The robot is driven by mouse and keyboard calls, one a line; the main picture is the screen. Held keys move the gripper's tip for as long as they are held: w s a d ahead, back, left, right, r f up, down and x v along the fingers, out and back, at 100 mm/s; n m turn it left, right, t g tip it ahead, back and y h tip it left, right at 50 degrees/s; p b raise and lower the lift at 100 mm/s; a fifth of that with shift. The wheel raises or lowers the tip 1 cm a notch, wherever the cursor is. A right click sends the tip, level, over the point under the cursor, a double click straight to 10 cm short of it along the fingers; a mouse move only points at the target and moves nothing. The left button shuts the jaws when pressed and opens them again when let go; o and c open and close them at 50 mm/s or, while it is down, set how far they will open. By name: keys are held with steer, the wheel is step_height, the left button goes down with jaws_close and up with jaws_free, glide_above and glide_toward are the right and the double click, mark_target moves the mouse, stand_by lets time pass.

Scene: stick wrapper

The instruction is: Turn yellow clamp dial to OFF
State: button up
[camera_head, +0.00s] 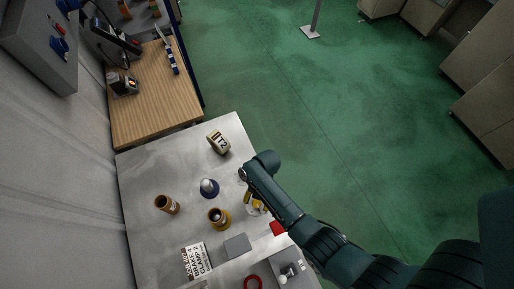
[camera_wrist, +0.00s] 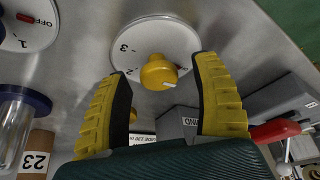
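The yellow clamp dial (camera_wrist: 158,73) sits on a round white plate (camera_wrist: 140,32) in the upper middle of the wrist view. The numbers 3 and 2 show at the plate's left. A white mark on the knob points toward the lower right of the picture. My gripper (camera_wrist: 164,70) is open and empty, one yellow finger on each side of the dial. I cannot tell whether either finger touches it. In the head view, my gripper (camera_head: 257,206) is low over the metal table, partly hidden by my arm. I cannot make out the yellow dial there.
A clear cylinder with a blue collar (camera_wrist: 20,110) and a red lever (camera_wrist: 275,131) are close by. A tape roll marked T2 (camera_head: 218,142) stands on the metal table (camera_head: 150,170).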

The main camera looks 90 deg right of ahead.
steer(key=shift+r, duration=0.1)
steer(key=v, duration=1.1)
steer(key=shift+r, duration=0.4)
steer(key=shift+d, duration=0.1)
